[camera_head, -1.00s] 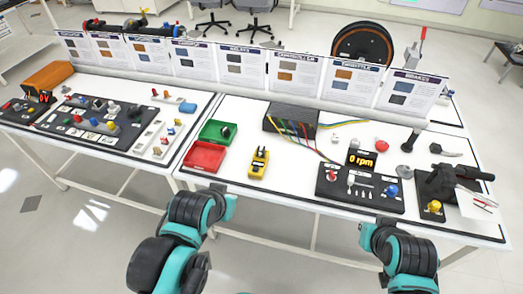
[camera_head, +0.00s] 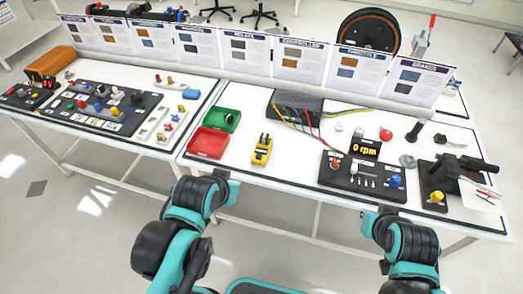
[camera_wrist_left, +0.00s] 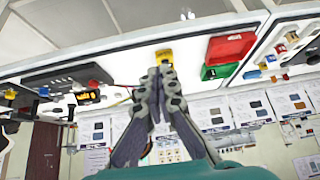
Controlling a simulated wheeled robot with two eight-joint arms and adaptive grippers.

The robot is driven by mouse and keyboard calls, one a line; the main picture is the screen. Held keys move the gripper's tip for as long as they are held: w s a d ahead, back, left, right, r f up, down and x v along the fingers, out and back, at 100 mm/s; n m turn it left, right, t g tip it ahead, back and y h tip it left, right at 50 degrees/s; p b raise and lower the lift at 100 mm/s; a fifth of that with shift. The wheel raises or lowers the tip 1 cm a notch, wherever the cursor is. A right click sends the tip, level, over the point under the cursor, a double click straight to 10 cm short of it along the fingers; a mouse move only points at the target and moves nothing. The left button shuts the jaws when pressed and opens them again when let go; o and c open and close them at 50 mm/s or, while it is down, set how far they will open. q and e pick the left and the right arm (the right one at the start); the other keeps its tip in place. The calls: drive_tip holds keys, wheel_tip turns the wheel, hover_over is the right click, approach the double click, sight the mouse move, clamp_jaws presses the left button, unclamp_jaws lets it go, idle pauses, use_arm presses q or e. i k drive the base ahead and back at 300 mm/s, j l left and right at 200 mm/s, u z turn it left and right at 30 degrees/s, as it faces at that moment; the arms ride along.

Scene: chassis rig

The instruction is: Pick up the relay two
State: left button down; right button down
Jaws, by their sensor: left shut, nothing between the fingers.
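I cannot tell which small part is relay two. A dark board (camera_head: 92,104) with several small coloured parts lies on the left table. A dark part (camera_head: 229,118) sits in the green tray (camera_head: 213,113). My left arm reaches toward the table's front edge in the head view, with its gripper hidden there. In the left wrist view the left gripper (camera_wrist_left: 160,76) is shut and empty, its fingertips pointing toward the yellow meter (camera_wrist_left: 164,56). The meter also shows in the head view (camera_head: 262,150). My right gripper is not seen.
A red tray (camera_head: 208,143) stands in front of the green tray. A dark box with coloured wires (camera_head: 296,104), an rpm display (camera_head: 365,147) and a control panel (camera_head: 362,181) occupy the right table. Upright cards line the back. White tabletop around the meter is clear.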

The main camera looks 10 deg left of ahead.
sight(264, 138)
drive_tip(key=i+j+z, duration=0.15)
drive_tip(key=j+z, duration=0.2)
drive_tip(key=i+j+z, duration=0.1)
drive_tip(key=j+z, duration=0.65)
